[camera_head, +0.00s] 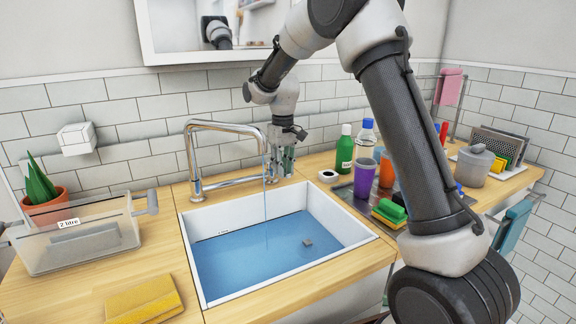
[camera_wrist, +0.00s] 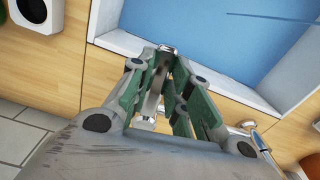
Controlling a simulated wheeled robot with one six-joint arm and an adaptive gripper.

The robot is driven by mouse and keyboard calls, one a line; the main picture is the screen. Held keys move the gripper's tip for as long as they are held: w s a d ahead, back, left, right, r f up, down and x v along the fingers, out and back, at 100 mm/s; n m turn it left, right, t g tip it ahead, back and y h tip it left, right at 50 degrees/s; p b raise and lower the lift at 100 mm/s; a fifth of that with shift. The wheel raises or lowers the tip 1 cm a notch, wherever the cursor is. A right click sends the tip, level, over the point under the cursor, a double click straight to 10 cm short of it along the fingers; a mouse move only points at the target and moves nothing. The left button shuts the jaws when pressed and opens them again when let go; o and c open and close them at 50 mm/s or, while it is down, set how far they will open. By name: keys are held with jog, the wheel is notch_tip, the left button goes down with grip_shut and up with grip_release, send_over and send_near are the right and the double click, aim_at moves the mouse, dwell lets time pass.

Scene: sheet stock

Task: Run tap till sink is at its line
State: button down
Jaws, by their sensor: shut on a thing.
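The white sink (camera_head: 338,222) is set in the wooden counter and holds blue water (camera_head: 262,262). A small dark line mark with tiny lettering (camera_head: 222,233) is on its back wall, close above the water's edge. The chrome tap (camera_head: 194,160) arches over the back of the sink. A thin stream (camera_head: 266,205) falls from its spout into the water. My gripper (camera_head: 282,164) is at the tap's right side. In the wrist view its green-padded fingers (camera_wrist: 160,72) are shut on a metal tap handle (camera_wrist: 153,88), mostly hidden between them.
A small grey block (camera_head: 308,243) is in the water. A clear "2 litre" tub (camera_head: 90,252) and a yellow cloth (camera_head: 145,299) lie left. A green bottle (camera_head: 345,150), cups (camera_head: 365,178) and sponges (camera_head: 390,210) stand right of the sink. A potted plant (camera_head: 44,203) is far left.

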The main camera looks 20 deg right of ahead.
jog(key=shift+s+a+m, duration=0.1)
jog(key=shift+a+m, duration=0.4)
jog(key=shift+m, duration=0.3)
jog(key=c, duration=1.3)
grip_release()
notch_tip(320, 180, up, 12)
jog(key=shift+r, duration=0.1)
